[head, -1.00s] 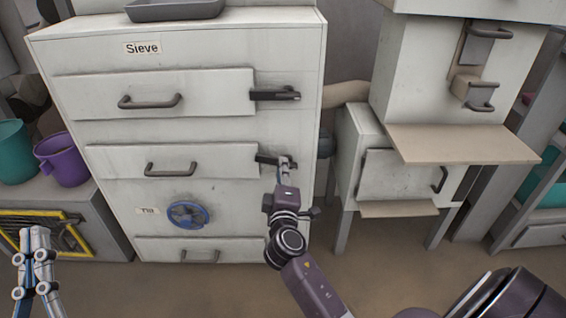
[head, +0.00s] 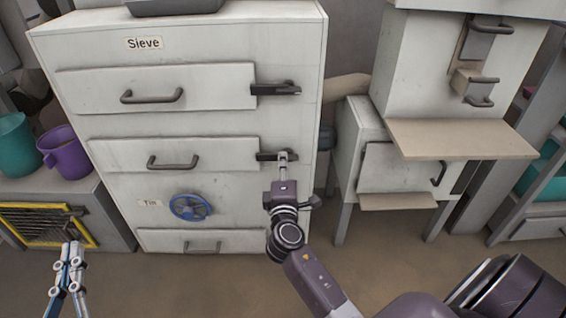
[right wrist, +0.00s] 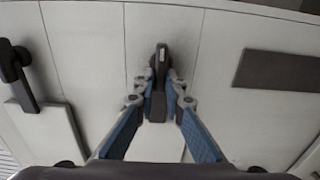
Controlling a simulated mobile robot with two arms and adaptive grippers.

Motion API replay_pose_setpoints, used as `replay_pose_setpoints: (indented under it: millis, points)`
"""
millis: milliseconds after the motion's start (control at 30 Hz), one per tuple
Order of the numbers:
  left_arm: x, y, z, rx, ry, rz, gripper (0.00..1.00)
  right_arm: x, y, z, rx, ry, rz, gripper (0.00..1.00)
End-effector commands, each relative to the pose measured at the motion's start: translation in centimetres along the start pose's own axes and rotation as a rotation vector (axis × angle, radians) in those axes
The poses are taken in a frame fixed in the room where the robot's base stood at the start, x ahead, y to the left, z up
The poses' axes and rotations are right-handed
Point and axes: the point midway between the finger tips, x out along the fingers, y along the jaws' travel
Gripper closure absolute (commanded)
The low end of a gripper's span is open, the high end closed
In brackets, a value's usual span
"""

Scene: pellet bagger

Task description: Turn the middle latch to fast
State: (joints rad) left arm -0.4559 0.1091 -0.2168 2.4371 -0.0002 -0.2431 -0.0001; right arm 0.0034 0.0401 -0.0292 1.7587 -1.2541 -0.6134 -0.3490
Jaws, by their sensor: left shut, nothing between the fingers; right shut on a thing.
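The middle latch (head: 268,155) is a dark handle at the right end of the middle drawer (head: 200,152) on the white Sieve cabinet (head: 70,65). In the head view it lies about level. My right gripper (head: 284,157) is shut on this latch. In the right wrist view the latch (right wrist: 161,62) stands between the fingertips of the right gripper (right wrist: 160,80), which hide part of it. My left gripper (head: 75,248) is shut and empty at the lower left, well away from the cabinet front.
An upper latch (head: 276,89) lies level beside the top drawer (head: 155,87). A blue handwheel (head: 190,207) sits below the middle drawer. A purple bucket (head: 66,155) and a teal bucket (head: 15,148) stand at left. A white machine with a shelf (head: 460,140) stands at right.

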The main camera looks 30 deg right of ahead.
Motion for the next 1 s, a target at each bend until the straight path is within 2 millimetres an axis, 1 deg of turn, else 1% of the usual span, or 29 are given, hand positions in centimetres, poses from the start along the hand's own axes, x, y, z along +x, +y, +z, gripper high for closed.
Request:
replay_pose_setpoints:
  millis: [33, 67, 200, 467, 567, 667, 1000]
  points:
    - [0.0, 0.0, 0.0, 0.0, 0.0, 0.0, 1.0, 0.0, -0.1, -0.1, -0.003, 0.003, 0.0, 1.0]
    - [0.0, 0.0, 0.0, 0.0, 0.001, 0.0, 1.0, 0.0, -0.1, -0.1, -0.003, 0.003, 0.0, 0.88]
    - [0.0, 0.0, 0.0, 0.0, 0.001, 0.0, 1.0, 0.0, -0.1, -0.1, -0.002, 0.002, 0.0, 0.72]
    - [0.0, 0.0, 0.0, 0.0, 0.001, 0.001, 1.0, -0.1, 0.0, 0.0, 0.0, 0.001, -0.001, 0.72]
    - [0.0, 0.0, 0.0, -0.001, 0.0, 0.001, 1.0, -0.6, -0.1, 0.0, 0.0, 0.001, -0.002, 0.72]
    - [0.0, 0.0, 0.0, -0.001, 0.001, 0.001, 1.0, -1.8, -0.2, -0.1, 0.001, 0.002, -0.003, 0.72]
    - [0.0, 0.0, 0.0, 0.0, 0.001, 0.001, 1.0, -8.9, -0.2, -0.1, 0.001, 0.002, -0.004, 0.72]
